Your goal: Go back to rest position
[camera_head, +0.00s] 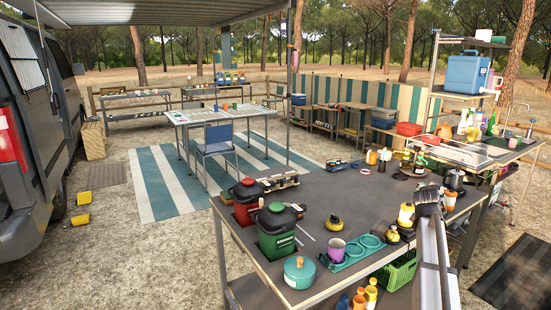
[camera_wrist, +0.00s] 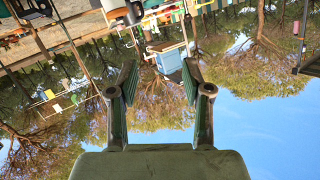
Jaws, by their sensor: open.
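My gripper (camera_wrist: 160,82) is open in the wrist view, with its two fingers apart and nothing between them. The wrist view is upside down and looks out at trees and sky, with a blue cooler box (camera_wrist: 168,62) far off beyond the fingers. In the head view my arm rises at the right, in front of the dark table (camera_head: 330,195), and its upper end overlaps the table's right part. The fingertips cannot be made out there. The arm hides some of the table and what lies behind it.
The table holds a red-lidded bin (camera_head: 246,203), a green bin (camera_head: 276,232), a teal pot (camera_head: 299,272), a purple cup (camera_head: 336,250) and a teal tray (camera_head: 352,252). A green crate (camera_head: 396,272) sits below. The blue cooler box (camera_head: 467,75) stands on a shelf at right. The table's middle has bare room.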

